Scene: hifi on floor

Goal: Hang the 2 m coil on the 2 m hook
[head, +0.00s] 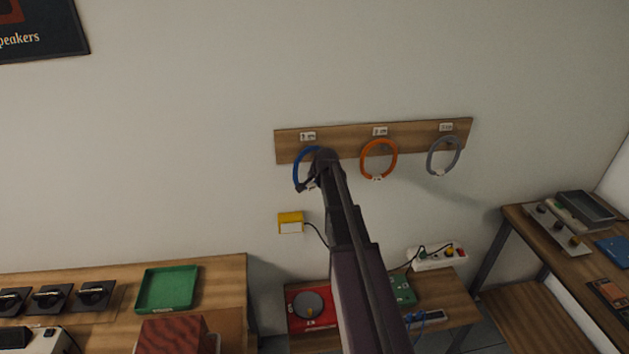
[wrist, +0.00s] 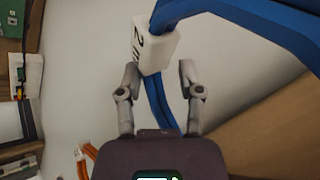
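The blue coil (head: 299,168) is at the left end of the wooden hook board, below the left label (head: 308,136). In the wrist view the blue coil (wrist: 240,12) is close, with a white tag (wrist: 155,46) that seems to read "2 m". My gripper (wrist: 160,72) has its fingers spread either side of the tag's lower end, with a gap at the right finger. In the head view my gripper (head: 316,172) is in front of the blue coil and hides its right side. The left hook is hidden, so I cannot tell how the coil sits on it.
An orange coil (head: 364,160) hangs at the middle of the board (head: 345,139) and a grey coil (head: 430,157) at the right. A yellow box (head: 290,222) is on the wall below. Benches stand left and right, with a low table (head: 455,303) between.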

